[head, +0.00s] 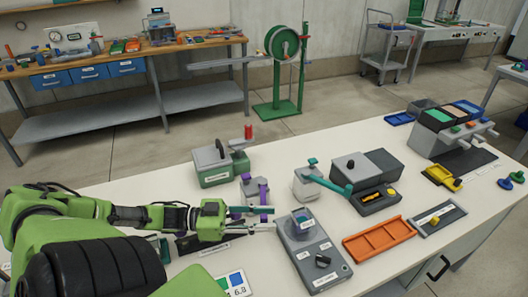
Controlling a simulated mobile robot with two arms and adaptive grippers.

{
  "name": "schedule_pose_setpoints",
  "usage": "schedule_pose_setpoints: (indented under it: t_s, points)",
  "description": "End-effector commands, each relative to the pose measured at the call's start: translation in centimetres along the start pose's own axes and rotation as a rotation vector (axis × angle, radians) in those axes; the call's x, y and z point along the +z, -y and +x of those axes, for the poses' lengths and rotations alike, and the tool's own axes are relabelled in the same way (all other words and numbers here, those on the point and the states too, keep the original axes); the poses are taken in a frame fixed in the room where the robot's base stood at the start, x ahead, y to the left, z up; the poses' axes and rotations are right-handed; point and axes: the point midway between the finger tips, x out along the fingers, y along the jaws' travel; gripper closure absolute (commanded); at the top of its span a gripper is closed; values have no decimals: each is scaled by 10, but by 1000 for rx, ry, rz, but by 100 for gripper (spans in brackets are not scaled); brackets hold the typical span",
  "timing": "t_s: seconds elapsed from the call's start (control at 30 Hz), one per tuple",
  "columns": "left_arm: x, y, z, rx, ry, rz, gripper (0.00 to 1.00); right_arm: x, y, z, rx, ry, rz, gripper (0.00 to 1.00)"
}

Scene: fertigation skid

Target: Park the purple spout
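The purple spout shows as an upright purple part (263,190) at a small grey unit (250,187), with a purple bar (245,209) low in front of it. My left gripper (270,219) reaches in from the left, just in front of this unit. Its two grey fingers point right and stand apart, with a gap between them. The purple bar lies along or just behind the far finger; I cannot tell whether they touch. Part of the spout and the unit's base is hidden by the gripper. My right gripper is not in view.
A grey-green box (218,165) with a red-topped post is at the back. An orange tray (379,239) lies right.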

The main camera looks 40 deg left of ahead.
Motion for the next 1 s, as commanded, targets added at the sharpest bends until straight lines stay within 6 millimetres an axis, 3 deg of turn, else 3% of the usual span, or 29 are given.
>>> schedule_pose_setpoints:
  t_s: [0.27, 1.0]
  points:
    - [-9, 0, -2, -2, 3, -1, 69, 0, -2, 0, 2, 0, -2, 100]
    - [-86, 0, 0, 0, -6, -1, 69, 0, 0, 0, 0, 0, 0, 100]
